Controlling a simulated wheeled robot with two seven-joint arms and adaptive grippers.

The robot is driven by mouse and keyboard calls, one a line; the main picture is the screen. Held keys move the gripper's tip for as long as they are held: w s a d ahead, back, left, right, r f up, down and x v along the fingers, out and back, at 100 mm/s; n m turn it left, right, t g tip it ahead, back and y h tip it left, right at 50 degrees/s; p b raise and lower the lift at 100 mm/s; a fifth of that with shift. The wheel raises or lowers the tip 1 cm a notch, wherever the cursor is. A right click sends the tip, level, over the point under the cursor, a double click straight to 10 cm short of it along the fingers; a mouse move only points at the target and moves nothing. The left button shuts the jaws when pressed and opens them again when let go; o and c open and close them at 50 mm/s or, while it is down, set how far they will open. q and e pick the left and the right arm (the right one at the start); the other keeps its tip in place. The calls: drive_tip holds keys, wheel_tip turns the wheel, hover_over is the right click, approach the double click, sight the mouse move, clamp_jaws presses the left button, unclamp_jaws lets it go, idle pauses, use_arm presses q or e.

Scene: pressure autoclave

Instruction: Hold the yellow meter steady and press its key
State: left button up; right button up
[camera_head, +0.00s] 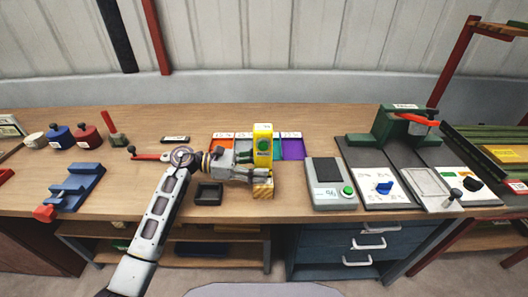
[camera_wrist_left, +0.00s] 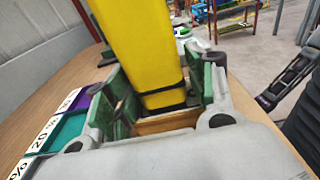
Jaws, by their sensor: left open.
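In the head view my left gripper (camera_head: 258,171) reaches in from the left, around the meter's lower part. Its jaws are open; I cannot tell whether a pad touches the meter. My right gripper is out of view.
Coloured trays (camera_head: 292,149) lie behind the meter. A grey scale (camera_head: 329,182) with a green button stands to its right, and a small black tray (camera_head: 209,194) sits to its left. A blue fixture (camera_head: 78,188) is farther left. Bare wood lies between the scale and the block.

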use_arm(q)
drive_tip(key=c, duration=0.6)
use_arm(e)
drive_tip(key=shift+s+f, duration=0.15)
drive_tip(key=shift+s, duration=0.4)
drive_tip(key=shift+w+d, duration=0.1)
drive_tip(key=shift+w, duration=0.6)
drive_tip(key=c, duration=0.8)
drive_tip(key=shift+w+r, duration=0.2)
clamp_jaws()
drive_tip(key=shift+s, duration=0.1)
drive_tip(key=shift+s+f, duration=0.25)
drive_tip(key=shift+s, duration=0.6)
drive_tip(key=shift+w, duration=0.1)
